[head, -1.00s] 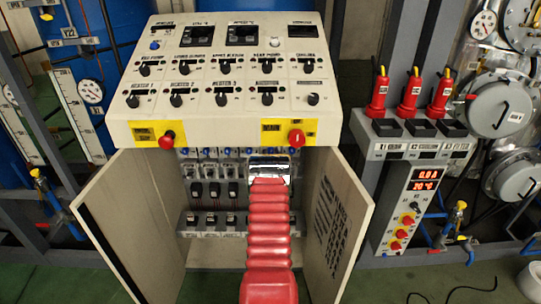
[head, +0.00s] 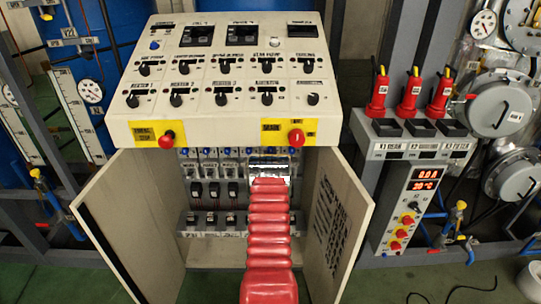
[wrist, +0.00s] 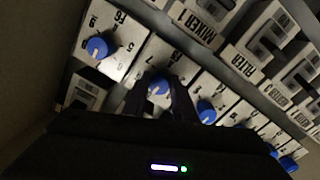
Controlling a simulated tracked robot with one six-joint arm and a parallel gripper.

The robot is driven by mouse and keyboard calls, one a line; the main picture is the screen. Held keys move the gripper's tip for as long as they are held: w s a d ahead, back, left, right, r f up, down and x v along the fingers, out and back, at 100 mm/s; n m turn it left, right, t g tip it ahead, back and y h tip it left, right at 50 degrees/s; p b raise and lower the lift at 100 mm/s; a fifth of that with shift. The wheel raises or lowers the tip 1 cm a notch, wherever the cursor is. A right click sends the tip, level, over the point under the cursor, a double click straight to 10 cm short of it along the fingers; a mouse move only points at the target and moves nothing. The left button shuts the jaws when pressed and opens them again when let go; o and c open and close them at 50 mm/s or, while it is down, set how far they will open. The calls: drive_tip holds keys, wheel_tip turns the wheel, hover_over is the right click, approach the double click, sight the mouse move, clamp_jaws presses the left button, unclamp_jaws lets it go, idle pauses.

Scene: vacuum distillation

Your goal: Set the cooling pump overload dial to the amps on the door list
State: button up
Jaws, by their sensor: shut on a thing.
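I cannot tell which dial belongs to the cooling pump.
Another blue dial (wrist: 97,47) sits to the left and one (wrist: 206,111) to the right, close to my fingers. The left door (head: 130,225) and right door (head: 345,245) stand open on both sides of my arm. The control panel (head: 225,75) overhangs the opening.

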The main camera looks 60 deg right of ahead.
drive_tip(key=shift+n, duration=0.9)
drive_tip(key=o, duration=1)
drive_tip(key=shift+o, duration=0.2)
drive_tip(key=v, duration=1.3)
drive_tip(key=shift+s+a, duration=0.15)
drive_tip(key=shift+a, duration=0.2)
drive_tip(key=shift+f, duration=0.2)
